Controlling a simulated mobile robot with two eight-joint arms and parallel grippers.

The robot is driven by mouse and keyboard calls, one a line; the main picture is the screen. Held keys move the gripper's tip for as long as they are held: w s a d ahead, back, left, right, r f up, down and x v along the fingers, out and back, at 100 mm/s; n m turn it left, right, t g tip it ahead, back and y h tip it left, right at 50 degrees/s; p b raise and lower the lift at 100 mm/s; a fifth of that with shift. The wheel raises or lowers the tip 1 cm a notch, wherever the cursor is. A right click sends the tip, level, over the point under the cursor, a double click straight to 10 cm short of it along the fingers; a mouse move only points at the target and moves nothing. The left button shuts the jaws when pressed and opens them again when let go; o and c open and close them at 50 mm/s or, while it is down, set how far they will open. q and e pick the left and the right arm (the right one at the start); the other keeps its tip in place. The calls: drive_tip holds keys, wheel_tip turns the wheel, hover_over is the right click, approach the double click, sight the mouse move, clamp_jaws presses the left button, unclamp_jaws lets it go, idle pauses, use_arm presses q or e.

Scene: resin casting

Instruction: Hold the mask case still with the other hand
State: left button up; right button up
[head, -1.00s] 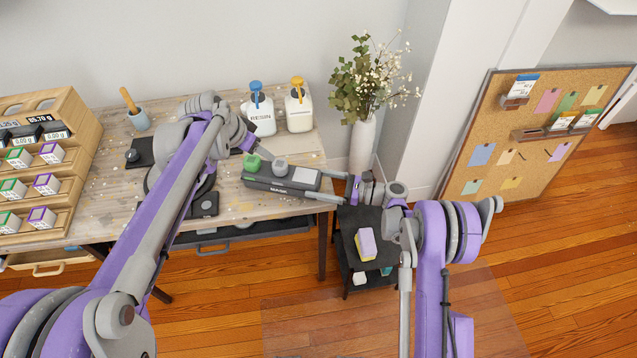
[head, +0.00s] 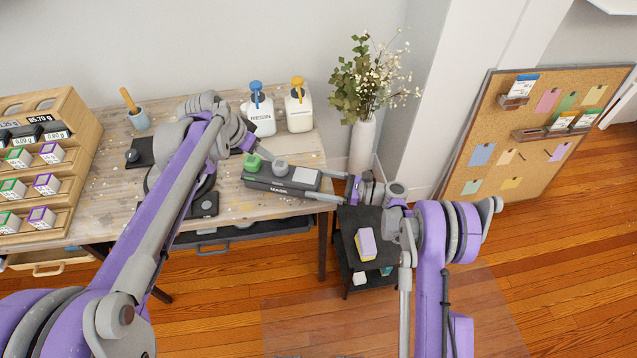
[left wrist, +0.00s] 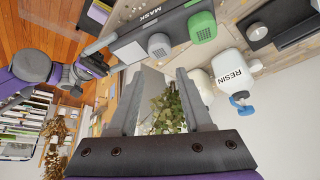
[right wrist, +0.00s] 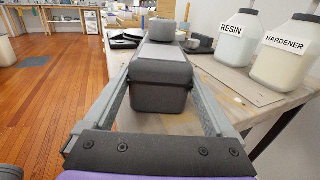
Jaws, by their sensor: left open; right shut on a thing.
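The mask case (head: 268,184) is a dark grey box marked MASK, lying on the table near its front right edge. A green round cartridge (head: 252,163) and a grey one (head: 280,167) sit on top, beside a pale label. My right gripper (head: 316,185) is shut on the case's right end, one finger along each side; the right wrist view shows the case (right wrist: 160,85) between the fingers. My left gripper (head: 263,154) is open and empty just behind and above the case. In the left wrist view the case (left wrist: 125,48) lies beyond the spread fingers.
A resin bottle (head: 260,115) and a hardener bottle (head: 299,108) stand behind the case. A vase with flowers (head: 362,145) stands right of the table. A wooden rack (head: 80,125) fills the left. A black cart (head: 347,222) stands below my right gripper.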

sight(280, 164)
use_arm(q)
drive_tip(key=o, duration=0.4)
drive_tip(key=shift+w+d, duration=0.15)
drive_tip(key=w+m+g, duration=0.1)
drive_tip(key=w+d+f+m+g+y, duration=0.1)
drive_tip(key=w+d+f+m+g, duration=0.1)
drive_tip(key=shift+w+d+y, duration=0.15)
drive_tip(key=shift+w+y, duration=0.05)
drive_tip(key=shift+y, duration=0.2)
drive_tip(key=shift+w+d+f+m+g+y, duration=0.25)
drive_tip(key=shift+w+d+m+g+y, duration=0.2)
drive_tip(key=shift+m+g+y, duration=0.25)
drive_tip(key=shift+a+f, duration=0.1)
drive_tip(key=shift+f, duration=3.95)
drive_tip(key=shift+c, duration=0.3)
